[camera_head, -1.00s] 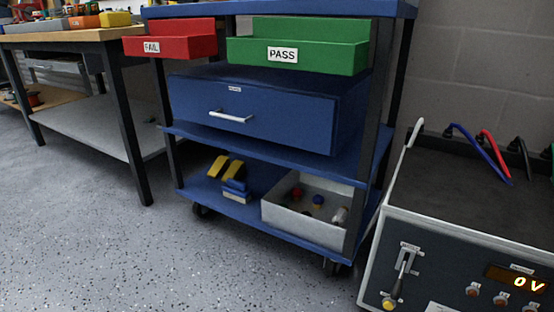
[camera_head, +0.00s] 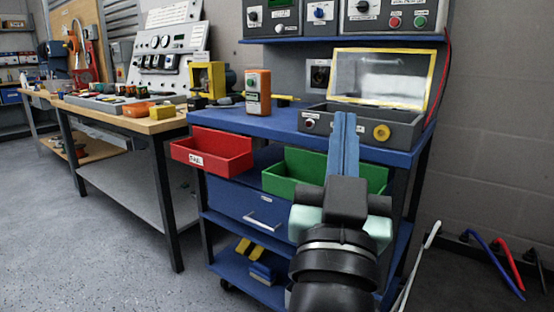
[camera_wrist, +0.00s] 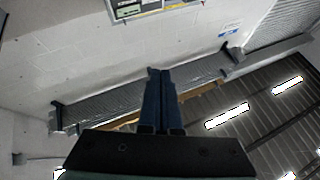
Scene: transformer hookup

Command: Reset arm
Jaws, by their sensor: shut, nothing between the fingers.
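My gripper (camera_head: 343,125) is in the head view, in front of the blue cart, with its blue fingers pointing up and pressed together. The fingers hold nothing. In the wrist view my gripper (camera_wrist: 158,72) shows the same closed fingers, against a pale block wall (camera_wrist: 75,55) and a dark ceiling (camera_wrist: 240,135) with bright lamps. In the head view, my arm covers part of the green bin (camera_head: 300,170) and of the drawer behind it.
The blue cart (camera_head: 270,122) carries an orange handheld meter (camera_head: 258,92) and a grey test box (camera_head: 390,129) with a raised clear lid (camera_head: 382,78). A red bin (camera_head: 212,154) hangs at its front left. A wooden workbench (camera_head: 120,121) stands left. The floor (camera_head: 110,255) at front left is clear.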

